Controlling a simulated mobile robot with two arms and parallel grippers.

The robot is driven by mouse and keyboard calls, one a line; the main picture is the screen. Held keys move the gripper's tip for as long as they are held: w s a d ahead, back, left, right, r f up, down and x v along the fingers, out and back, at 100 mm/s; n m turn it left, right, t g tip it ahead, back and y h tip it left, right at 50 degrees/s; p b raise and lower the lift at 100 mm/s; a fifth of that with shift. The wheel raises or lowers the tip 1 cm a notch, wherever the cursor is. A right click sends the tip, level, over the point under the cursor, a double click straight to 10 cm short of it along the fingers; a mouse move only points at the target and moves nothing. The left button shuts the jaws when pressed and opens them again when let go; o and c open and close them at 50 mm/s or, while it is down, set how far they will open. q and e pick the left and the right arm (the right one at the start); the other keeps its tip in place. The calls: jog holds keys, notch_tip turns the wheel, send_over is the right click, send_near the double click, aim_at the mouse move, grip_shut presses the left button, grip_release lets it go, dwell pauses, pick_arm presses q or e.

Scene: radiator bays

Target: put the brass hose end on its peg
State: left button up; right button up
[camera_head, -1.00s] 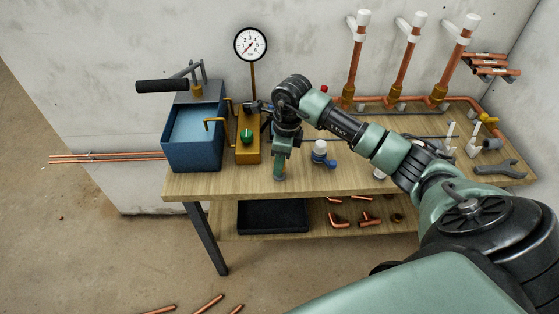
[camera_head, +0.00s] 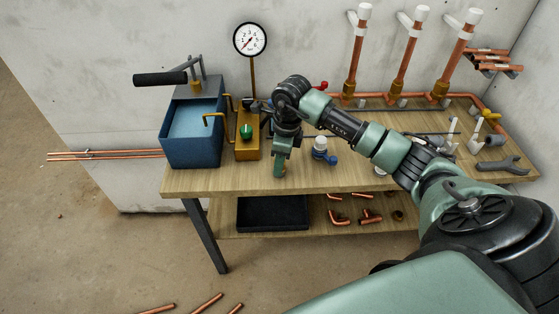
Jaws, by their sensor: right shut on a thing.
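My right gripper (camera_head: 279,169) points down over the front part of the wooden bench (camera_head: 345,181), right of the yellow pump block. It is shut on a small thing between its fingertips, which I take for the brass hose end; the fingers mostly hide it. I cannot tell whether it touches the bench top. The peg for the hose end cannot be made out for certain. My left gripper is out of view.
A blue tank (camera_head: 190,150) and the pump block (camera_head: 247,148) with a gauge (camera_head: 250,40) stand left of the gripper. A white-and-blue valve (camera_head: 320,149) stands close on its right. Copper risers (camera_head: 357,62) stand at the back. A wrench (camera_head: 503,165) lies at far right.

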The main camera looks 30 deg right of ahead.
jog(key=o, duration=1.1)
jog(key=shift+o, duration=0.2)
